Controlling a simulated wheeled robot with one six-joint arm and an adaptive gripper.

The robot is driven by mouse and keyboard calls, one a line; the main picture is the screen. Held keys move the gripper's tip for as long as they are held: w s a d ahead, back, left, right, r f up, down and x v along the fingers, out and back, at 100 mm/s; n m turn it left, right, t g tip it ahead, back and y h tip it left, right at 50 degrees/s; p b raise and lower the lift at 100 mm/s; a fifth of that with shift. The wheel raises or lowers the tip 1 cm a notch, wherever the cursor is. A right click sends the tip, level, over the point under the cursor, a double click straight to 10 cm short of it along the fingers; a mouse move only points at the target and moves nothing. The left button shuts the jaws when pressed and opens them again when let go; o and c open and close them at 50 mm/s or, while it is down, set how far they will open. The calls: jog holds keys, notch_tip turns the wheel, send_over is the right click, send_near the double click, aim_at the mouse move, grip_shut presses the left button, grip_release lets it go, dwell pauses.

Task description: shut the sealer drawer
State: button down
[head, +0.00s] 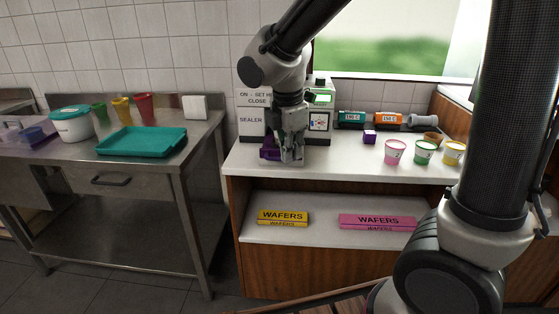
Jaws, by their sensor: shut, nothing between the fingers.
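The sealer (319,97) is a white machine at the back left of the white counter, with a green display and a dial on its front. A sign (251,120) reading "ON - SET HEAT - CLOSE" and "SEALER" stands to its left. My gripper (291,160) points down in front of the sealer, its fingers shut and empty. A purple part (268,153) shows low beside the gripper's left side. It may be the sealer drawer; my gripper and arm hide most of it, so I cannot tell how far out it is or whether they touch.
A purple cube (369,136), teal (351,120) and orange (389,121) labelled blocks, and pink (395,152), green (425,152) and yellow (453,153) cups stand right. Wafer boxes lie on the shelf below. A teal tray (142,142) sits on the steel table left.

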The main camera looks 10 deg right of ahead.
aim_at(279, 160)
jog(key=w+a+r+n+t, duration=0.1)
jog(key=w+a+r+n, duration=0.15)
jog(key=w+n, duration=0.45)
jog(key=shift+w+d+f+n, duration=0.35)
jog(key=shift+w+f+n, duration=0.4)
jog(key=shift+f, duration=1.15)
jog(key=shift+w+d+f+n, duration=0.3)
jog(key=shift+w+f+n, duration=0.45)
jog(key=shift+f, duration=1.1)
jog(key=shift+w+d+f+n, duration=0.35)
jog(key=shift+w+f+n, duration=0.4)
jog(key=shift+f, duration=1.15)
